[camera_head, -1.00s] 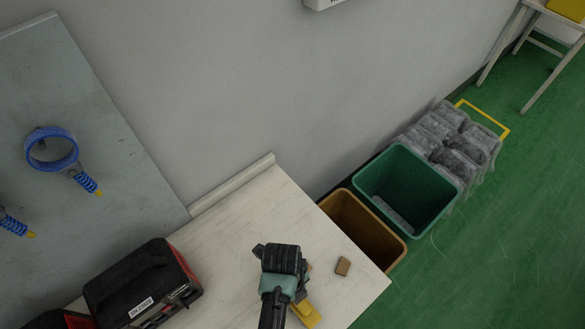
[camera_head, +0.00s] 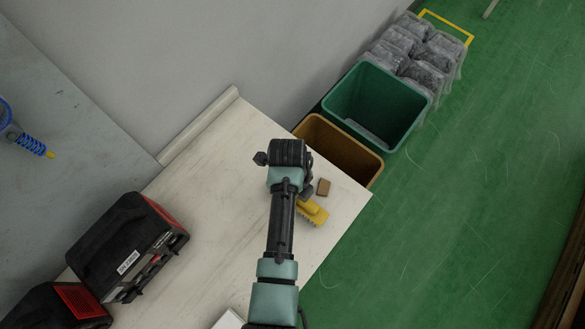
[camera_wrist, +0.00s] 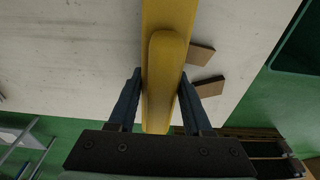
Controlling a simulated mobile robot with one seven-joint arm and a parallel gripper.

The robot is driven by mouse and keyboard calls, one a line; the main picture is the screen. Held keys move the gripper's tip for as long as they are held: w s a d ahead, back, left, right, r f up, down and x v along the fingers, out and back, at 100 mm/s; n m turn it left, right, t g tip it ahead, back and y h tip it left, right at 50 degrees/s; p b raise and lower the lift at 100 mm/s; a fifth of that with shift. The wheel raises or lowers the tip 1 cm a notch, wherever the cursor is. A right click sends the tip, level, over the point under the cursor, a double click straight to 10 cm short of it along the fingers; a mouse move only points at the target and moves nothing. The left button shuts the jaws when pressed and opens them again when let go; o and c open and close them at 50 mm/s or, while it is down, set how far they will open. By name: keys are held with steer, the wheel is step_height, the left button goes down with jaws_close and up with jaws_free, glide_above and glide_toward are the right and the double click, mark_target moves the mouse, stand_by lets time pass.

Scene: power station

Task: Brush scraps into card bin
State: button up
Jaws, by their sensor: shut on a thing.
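My gripper (camera_wrist: 160,100) is shut on a yellow brush (camera_wrist: 165,75) by its handle, with one finger on each side. In the head view the brush (camera_head: 314,212) shows beside my arm, low over or on the pale tabletop; contact is unclear. Two brown scraps (camera_wrist: 201,54) (camera_wrist: 209,87) lie on the tabletop just right of the brush in the wrist view. In the head view one scrap (camera_head: 323,187) is clear; my arm seems to hide the other. An orange-brown bin (camera_head: 367,172) stands just past the table's end. Its contents are hidden.
A green bin (camera_head: 417,100) stands beyond the brown one, with grey wrapped bundles (camera_head: 432,55) behind it. The pale table (camera_head: 215,165) is clear at its middle. A black and red case (camera_head: 125,245) sits on its left. A wall runs along the back.

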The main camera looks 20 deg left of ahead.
mark_target(320, 180)
steer(key=shift+w+d+b, duration=0.25)
steer(key=shift+w+b, duration=0.05)
steer(key=shift+w, duration=0.35)
steer(key=shift+w+d+b, duration=0.25)
steer(key=shift+w, duration=0.45)
steer(key=shift+w+d+b, duration=0.25)
steer(key=shift+w+b, duration=0.05)
steer(key=shift+w, duration=0.35)
steer(key=shift+w+d+f+b, duration=0.1)
steer(key=shift+w+d+b, duration=0.15)
steer(key=shift+w+b, duration=0.35)
steer(key=shift+w+d+b, duration=0.2)
steer(key=shift+w+b, duration=0.15)
steer(key=shift+w, duration=0.4)
steer(key=shift+w+d+f+b, duration=0.1)
steer(key=shift+w+d+b, duration=0.15)
steer(key=shift+w+b, duration=0.35)
steer(key=shift+w+d+r, duration=0.2)
steer(key=shift+w+d, duration=0.05)
steer(key=shift+w, duration=0.5)
steer(key=w+b, duration=0.1)
steer(key=w+d+b, duration=0.1)
steer(key=w+b, duration=0.1)
steer(key=w+d+b, duration=0.1)
steer(key=w+b, duration=0.1)
steer(key=shift+w, duration=0.2)
steer(key=shift+r, duration=0.15)
step_height(320, 180, up, 7)
steer(key=p, duration=0.6)
